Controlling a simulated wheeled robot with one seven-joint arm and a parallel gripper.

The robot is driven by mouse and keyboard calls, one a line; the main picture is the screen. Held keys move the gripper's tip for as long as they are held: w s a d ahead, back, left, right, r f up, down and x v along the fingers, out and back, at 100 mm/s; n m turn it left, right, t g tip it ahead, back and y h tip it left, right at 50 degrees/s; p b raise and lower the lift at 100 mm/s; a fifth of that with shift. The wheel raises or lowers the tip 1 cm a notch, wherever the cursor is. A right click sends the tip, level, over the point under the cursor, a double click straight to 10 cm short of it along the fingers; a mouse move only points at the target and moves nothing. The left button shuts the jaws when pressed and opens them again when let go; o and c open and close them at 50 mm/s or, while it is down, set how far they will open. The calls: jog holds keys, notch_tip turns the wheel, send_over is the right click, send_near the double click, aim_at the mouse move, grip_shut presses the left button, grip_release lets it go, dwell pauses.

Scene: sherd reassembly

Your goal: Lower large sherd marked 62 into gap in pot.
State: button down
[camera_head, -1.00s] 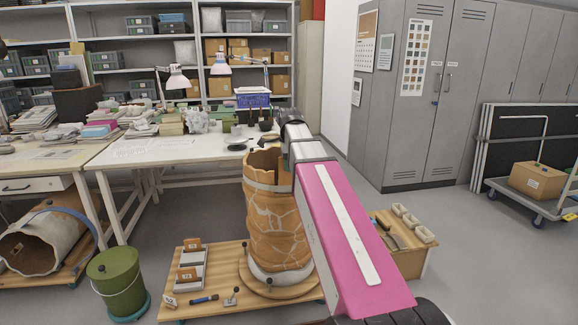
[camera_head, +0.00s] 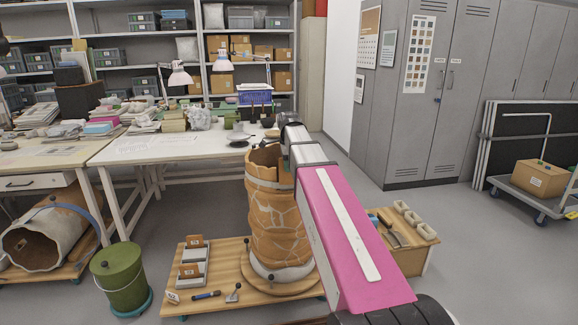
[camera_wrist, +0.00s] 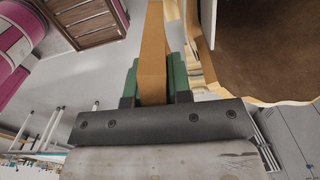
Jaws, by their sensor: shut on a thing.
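The tall orange-brown pot (camera_head: 275,222), with pale joint lines and a jagged top rim, stands upright on a round wooden board. My arm crosses in front of its right side in the head view and hides that part. In the wrist view the pot's broken rim and dark inside (camera_wrist: 265,50) are at the right. My gripper (camera_wrist: 153,80) is shut on a thin orange-brown sherd (camera_wrist: 153,45), seen edge-on between green pads. The sherd is close beside the pot wall; I cannot tell whether they touch. Its 62 mark and the gap do not show clearly. The head view does not show my gripper.
A wooden pallet (camera_head: 215,262) under the pot holds trays with small sherds (camera_head: 192,265) and hand tools. A green bucket (camera_head: 120,275) stands to its left. A low wooden box (camera_head: 415,255) with tools stands at the right. A white table (camera_head: 180,150) is behind.

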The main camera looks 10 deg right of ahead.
dwell(0.5)
jog(key=shift+w+f, duration=0.15)
jog(key=shift+w, duration=0.35)
